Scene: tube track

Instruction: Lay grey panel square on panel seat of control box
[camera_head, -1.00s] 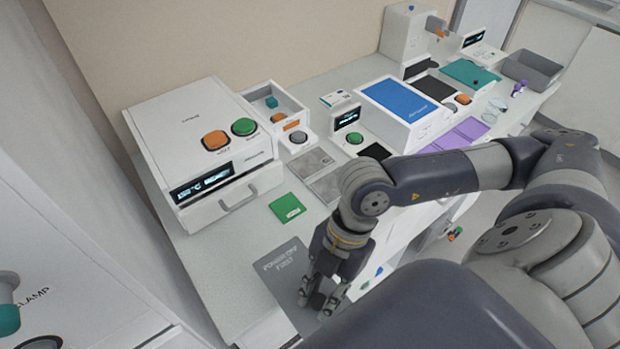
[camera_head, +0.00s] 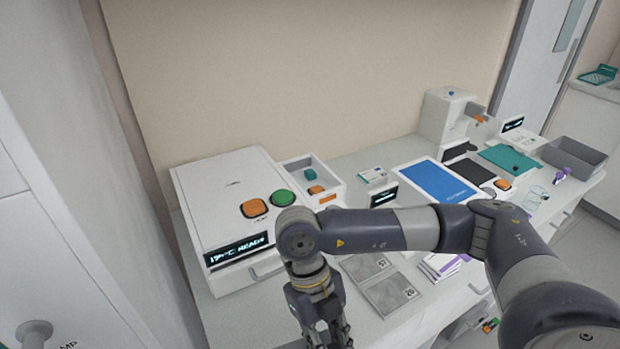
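The control box is probably the white box (camera_head: 225,190) at the left of the bench. It has an orange button (camera_head: 254,208), a green button (camera_head: 283,198) and a lit display (camera_head: 236,250). I cannot make out a panel seat. The large grey panel lettered POWER OFF FIRST, seen earlier, does not show now; it may be below the frame or behind my arm. My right gripper (camera_head: 328,338) points down in front of the box, to its right. Its fingertips are cut off by the bottom edge, so its opening and any load are hidden. My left gripper is out of view.
Two small grey tiles, one far (camera_head: 366,264) and one near (camera_head: 390,294), lie right of my gripper. An open white tray (camera_head: 325,190) stands beside the box. Bare bench shows left of my gripper.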

